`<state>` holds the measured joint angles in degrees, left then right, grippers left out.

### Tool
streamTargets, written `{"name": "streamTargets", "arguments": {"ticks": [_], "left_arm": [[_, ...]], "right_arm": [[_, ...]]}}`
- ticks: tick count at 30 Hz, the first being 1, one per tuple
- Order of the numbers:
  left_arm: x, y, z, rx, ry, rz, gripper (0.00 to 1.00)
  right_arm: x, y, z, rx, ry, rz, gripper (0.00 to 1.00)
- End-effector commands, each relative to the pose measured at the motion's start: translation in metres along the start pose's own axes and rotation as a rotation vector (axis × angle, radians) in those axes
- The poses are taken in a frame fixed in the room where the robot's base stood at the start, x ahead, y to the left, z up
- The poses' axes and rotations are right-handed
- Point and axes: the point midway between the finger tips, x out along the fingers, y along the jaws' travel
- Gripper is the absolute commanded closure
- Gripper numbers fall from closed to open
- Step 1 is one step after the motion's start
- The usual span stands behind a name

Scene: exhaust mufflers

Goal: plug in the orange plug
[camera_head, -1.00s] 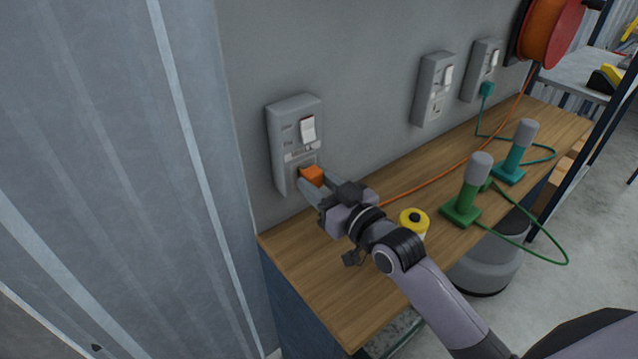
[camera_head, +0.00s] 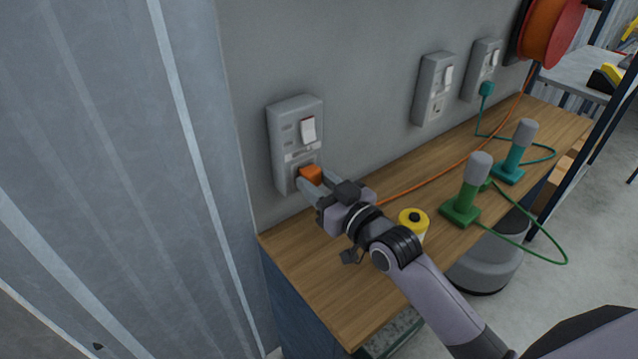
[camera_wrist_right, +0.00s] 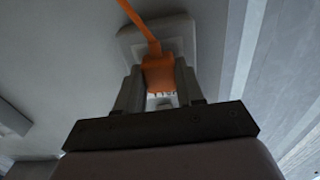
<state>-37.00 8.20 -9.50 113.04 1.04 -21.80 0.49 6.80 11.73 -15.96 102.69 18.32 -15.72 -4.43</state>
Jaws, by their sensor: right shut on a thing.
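The orange plug (camera_head: 311,173) is held between the fingers of my right gripper (camera_head: 309,182), right at the lower part of the nearest wall outlet (camera_head: 296,130). In the right wrist view the orange plug (camera_wrist_right: 158,72) sits between the two fingers (camera_wrist_right: 158,88), with its cord running up from it. I cannot tell whether the pins are in the socket. My left gripper is not in view.
Two more outlets (camera_head: 434,90) (camera_head: 484,70) are farther right; a teal plug (camera_head: 487,89) is in the farthest. On the wooden bench (camera_head: 330,290) stand a green tool (camera_head: 464,205), a teal tool (camera_head: 511,165) and a yellow-topped cylinder (camera_head: 413,217). The orange cord (camera_head: 440,175) crosses the bench.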

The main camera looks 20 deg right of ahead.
Motion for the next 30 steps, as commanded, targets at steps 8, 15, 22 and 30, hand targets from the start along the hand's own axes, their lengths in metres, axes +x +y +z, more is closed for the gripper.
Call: {"name": "streamTargets", "arguments": {"ticks": [8,15,22,30], "left_arm": [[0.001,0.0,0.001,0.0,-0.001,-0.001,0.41],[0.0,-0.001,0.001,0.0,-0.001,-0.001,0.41],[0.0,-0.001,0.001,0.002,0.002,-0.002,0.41],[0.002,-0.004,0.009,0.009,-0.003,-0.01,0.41]], "right_arm": [[0.006,0.0,-0.001,0.0,0.002,0.0,0.89],[0.006,0.0,-0.001,0.0,0.001,0.0,0.33],[0.006,0.0,0.0,0.0,0.0,0.0,0.33],[-0.025,0.0,0.001,0.0,-0.002,0.0,0.33]]}}
